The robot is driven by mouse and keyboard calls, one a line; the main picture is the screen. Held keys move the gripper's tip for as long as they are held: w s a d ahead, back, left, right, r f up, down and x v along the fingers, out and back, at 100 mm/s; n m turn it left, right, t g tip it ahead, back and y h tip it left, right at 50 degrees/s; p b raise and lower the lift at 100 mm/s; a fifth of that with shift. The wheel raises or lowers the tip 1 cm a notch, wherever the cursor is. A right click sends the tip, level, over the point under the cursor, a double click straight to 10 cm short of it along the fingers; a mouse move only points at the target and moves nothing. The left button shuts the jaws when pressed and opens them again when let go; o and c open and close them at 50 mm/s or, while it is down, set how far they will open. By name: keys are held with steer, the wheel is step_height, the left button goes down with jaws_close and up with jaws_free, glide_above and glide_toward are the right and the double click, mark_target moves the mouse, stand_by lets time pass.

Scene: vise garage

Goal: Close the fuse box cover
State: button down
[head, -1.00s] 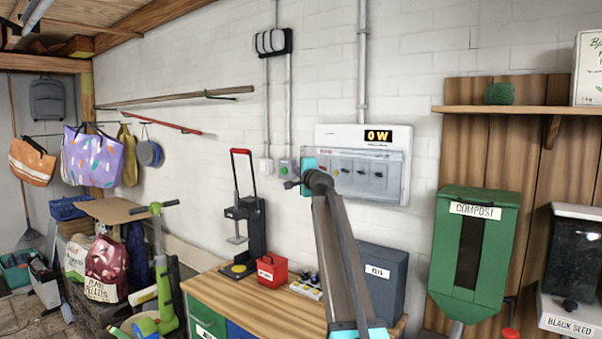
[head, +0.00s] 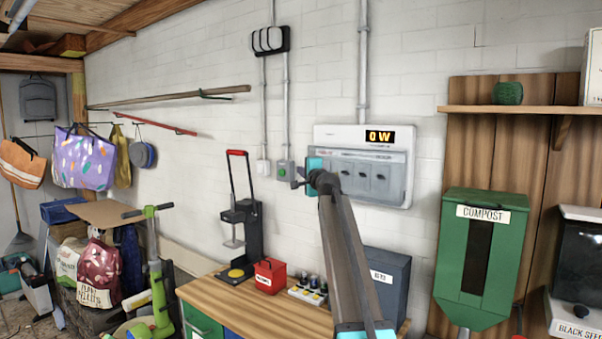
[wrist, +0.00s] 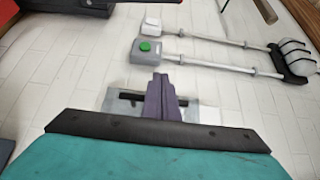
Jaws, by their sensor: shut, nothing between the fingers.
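The fuse box (head: 345,135) is a white case high on the wall with a lit "0 W" display and a row of dark switches. Its grey, see-through cover (head: 385,195) shows in front of the switch row; I cannot tell whether it is fully flat against the box. My gripper (head: 300,183) is shut and empty, at the box's left side, with my arm hiding its lower left part. In the wrist view my gripper (wrist: 160,88) shows shut in front of a pale panel (wrist: 205,112), probably part of the box or cover; contact is unclear.
A grey switch box with a green button (head: 284,168) is on the wall left of my gripper. Below is a wooden workbench (head: 225,295) with a black press (head: 250,225), a red box (head: 270,275) and a grey bin (head: 390,280). A green compost bin (head: 455,250) hangs at right.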

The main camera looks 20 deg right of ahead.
steer(key=shift+a, duration=0.2)
steer(key=s+a, duration=0.4)
steer(key=a, duration=0.9)
steer(key=shift+s, duration=0.35)
stand_by(0.4)
